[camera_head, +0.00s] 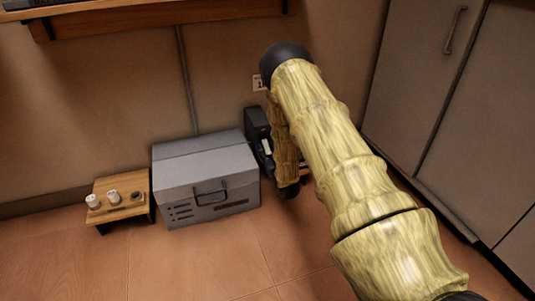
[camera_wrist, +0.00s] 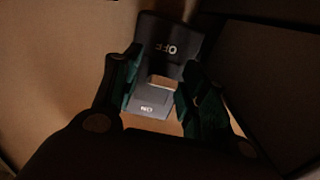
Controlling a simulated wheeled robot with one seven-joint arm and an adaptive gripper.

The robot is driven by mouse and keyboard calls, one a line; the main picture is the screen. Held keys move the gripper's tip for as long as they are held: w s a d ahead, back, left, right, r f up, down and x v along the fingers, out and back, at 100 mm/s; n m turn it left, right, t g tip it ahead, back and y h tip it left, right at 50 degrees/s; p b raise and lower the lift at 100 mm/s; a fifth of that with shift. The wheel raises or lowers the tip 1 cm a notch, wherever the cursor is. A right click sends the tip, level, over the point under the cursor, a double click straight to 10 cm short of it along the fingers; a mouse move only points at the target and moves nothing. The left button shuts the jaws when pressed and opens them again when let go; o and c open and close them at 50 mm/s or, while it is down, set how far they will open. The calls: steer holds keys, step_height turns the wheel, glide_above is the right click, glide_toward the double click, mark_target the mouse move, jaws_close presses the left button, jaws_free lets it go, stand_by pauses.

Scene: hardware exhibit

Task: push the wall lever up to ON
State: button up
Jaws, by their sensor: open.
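The wall lever's dark housing (camera_head: 257,122) stands low by the wall, right of the grey box in the head view. In the wrist view its black plate (camera_wrist: 170,45) shows upside-down OFF lettering at the top. A grey part (camera_wrist: 148,105) marked ON is lower in that picture. A pale bar (camera_wrist: 164,82), perhaps the lever handle, lies between them. My gripper (camera_wrist: 163,62) is open, with its dark green fingers on either side of the bar. I cannot tell whether they touch it. In the head view my arm hides most of the gripper and lever.
A grey box (camera_head: 205,178) with a handle stands left of the lever. A low wooden stand (camera_head: 122,205) with small items is further left. A grey cabinet (camera_head: 425,80) rises on the right. A wooden shelf (camera_head: 150,17) is above. The front floor is clear.

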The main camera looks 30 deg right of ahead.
steer(key=shift+w, duration=0.25)
steer(key=shift+c, duration=0.4)
jaws_close()
